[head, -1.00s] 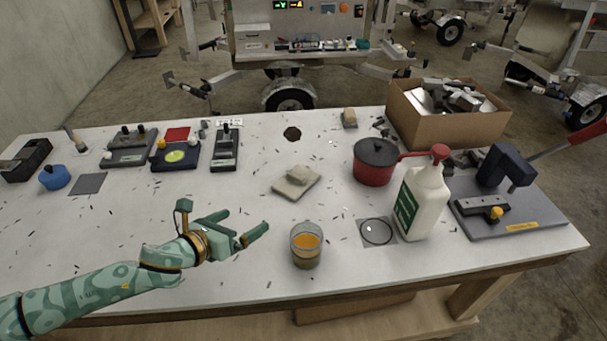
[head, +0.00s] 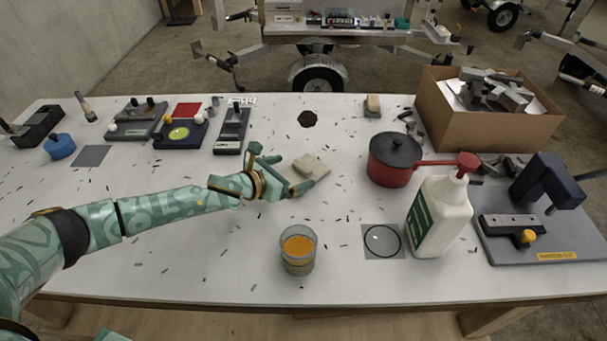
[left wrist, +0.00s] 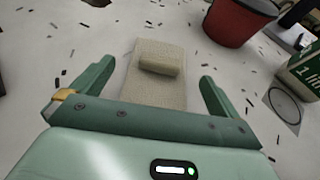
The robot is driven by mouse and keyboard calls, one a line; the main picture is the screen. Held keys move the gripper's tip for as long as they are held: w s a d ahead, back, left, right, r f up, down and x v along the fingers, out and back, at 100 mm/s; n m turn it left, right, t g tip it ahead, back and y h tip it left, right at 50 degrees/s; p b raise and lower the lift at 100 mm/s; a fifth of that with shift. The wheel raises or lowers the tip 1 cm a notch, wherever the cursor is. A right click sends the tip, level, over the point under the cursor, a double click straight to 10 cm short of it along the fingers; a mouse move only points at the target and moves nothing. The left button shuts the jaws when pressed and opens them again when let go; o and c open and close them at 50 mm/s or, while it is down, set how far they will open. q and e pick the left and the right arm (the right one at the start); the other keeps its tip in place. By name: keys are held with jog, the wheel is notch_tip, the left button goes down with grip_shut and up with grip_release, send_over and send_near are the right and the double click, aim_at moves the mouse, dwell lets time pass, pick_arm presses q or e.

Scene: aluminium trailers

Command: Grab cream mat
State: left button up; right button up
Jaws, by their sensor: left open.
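The cream mat (head: 321,172) lies on the white table near its middle, with a small raised cream block or fold on top. In the left wrist view the mat (left wrist: 151,90) lies ahead of and between the fingers. My left gripper (head: 303,174) is open at the mat's near left side and hides part of it in the head view. In the left wrist view the open fingers (left wrist: 155,84) stand to either side of the mat's near end. I cannot tell whether they touch it. My right gripper is out of view.
A glass of orange liquid (head: 298,252) stands in front. A red pot (head: 390,166) and a white bottle (head: 438,215) stand to the right. A cardboard box (head: 490,125) is at the back right. Small dark scraps are scattered about. The table's left front is mostly clear.

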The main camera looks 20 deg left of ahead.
aim_at(299, 170)
pick_arm(q)
jog(key=shift+w+d+f, duration=0.15)
jog(key=shift+w+f, duration=0.05)
jog(key=shift+w, duration=0.1)
jog(key=b+x, duration=0.2)
jog(key=x, duration=0.2)
jog(key=shift+w+d+f, duration=0.15)
jog(key=shift+w, duration=0.1)
jog(key=c, duration=0.9)
